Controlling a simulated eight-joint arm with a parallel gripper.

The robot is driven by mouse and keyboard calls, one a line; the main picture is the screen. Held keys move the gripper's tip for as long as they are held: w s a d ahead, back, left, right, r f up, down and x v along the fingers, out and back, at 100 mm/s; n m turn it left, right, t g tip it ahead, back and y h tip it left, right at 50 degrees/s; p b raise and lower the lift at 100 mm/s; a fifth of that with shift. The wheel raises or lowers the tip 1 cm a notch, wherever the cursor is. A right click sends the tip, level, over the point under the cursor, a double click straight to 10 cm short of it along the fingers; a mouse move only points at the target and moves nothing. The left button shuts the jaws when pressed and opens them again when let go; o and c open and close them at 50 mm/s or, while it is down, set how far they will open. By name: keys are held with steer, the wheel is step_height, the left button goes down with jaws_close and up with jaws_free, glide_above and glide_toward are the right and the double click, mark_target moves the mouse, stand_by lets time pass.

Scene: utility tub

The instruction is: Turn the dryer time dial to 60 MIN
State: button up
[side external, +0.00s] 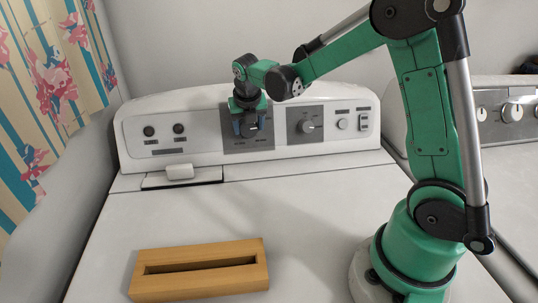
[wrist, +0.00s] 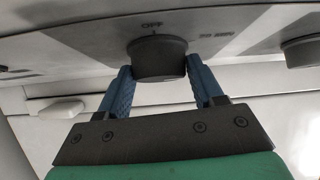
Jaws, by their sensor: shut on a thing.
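The dryer time dial (wrist: 158,62) is a dark grey round knob on a grey panel, with "OFF" printed above it and a blurred "MIN" label to its right in the wrist view. My gripper (wrist: 159,68) has its two blue fingers on either side of the dial, shut on it. In the side external view, my gripper (side external: 249,126) points down over the dark panel (side external: 232,142) and hides most of the dial. I cannot tell where the dial's pointer stands.
A second dial (side external: 306,127) sits on a grey panel to the right, beside a small knob (side external: 342,124) and a switch (side external: 363,122). Two black knobs (side external: 149,131) are at the left. A wooden slotted block (side external: 200,270) lies on the white top. A striped curtain (side external: 45,90) hangs left.

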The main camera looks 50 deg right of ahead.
steer(key=shift+s+d+m+t+y, duration=0.1)
steer(key=shift+m+t+y, duration=0.35)
steer(key=shift+m+t, duration=0.05)
steer(key=shift+s+d+m+t+y, duration=0.1)
steer(key=shift+m+t+y, duration=0.35)
steer(key=shift+m+t, duration=0.05)
steer(key=m+t+y, duration=0.1)
steer(key=m+t, duration=0.1)
steer(key=shift+s+d+f+t+y, duration=0.1)
steer(key=shift+s+f+t+y, duration=0.05)
steer(key=shift+t+y, duration=0.25)
steer(key=m+t, duration=0.2)
steer(key=shift+s+f+m+t+y, duration=0.15)
steer(key=shift+m+t+y, duration=0.15)
steer(key=shift+y, duration=0.1)
steer(key=shift+f+m+t, duration=0.15)
steer(key=shift+m+t, duration=1.05)
steer(key=shift+t, duration=0.2)
steer(key=o, duration=1.3)
